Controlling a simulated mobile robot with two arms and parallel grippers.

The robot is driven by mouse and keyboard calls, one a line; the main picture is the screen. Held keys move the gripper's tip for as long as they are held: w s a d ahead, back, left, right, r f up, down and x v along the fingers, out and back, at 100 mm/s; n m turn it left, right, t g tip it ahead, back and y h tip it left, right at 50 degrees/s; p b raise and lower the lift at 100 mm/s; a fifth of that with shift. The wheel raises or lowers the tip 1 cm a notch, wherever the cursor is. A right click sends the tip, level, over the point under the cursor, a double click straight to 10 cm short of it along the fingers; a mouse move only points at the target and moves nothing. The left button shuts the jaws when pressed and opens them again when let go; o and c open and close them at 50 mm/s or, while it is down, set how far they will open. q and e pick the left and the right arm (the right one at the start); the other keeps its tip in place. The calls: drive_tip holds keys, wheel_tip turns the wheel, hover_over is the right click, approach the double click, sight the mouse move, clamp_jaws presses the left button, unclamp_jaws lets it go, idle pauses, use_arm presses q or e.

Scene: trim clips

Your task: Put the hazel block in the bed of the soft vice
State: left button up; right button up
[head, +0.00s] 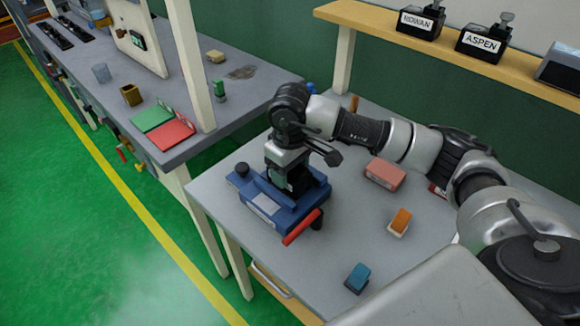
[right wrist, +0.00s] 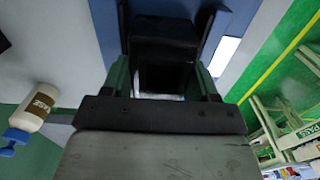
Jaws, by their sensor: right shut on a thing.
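The soft vice (head: 291,217) is a blue body with a pale label and a red handle (head: 302,227), on the near grey table. My right gripper (head: 284,166) points down over the vice, shut on a dark block with a small pale label. This seems to be the hazel block, but the label is too small to read. The block's lower end is at or just above the vice bed; I cannot tell whether it touches. In the right wrist view the dark block (right wrist: 165,40) shows between the fingers, with blue of the vice (right wrist: 82,20) beyond. My left gripper is out of view.
A pink block (head: 385,174), an orange-topped block (head: 400,222) and a teal block (head: 357,278) lie right of the vice. Dark blocks labelled ROWAN (head: 421,22) and ASPEN (head: 484,43) stand on the wooden shelf (head: 400,35). Another bench (head: 235,95) is at the back left.

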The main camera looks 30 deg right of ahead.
drive_tip(key=shift+f, duration=0.1)
drive_tip(key=o, duration=1.1)
drive_tip(key=shift+r, duration=0.65)
wheel_tip(320, 180, up, 11)
drive_tip(key=b, duration=0.2)
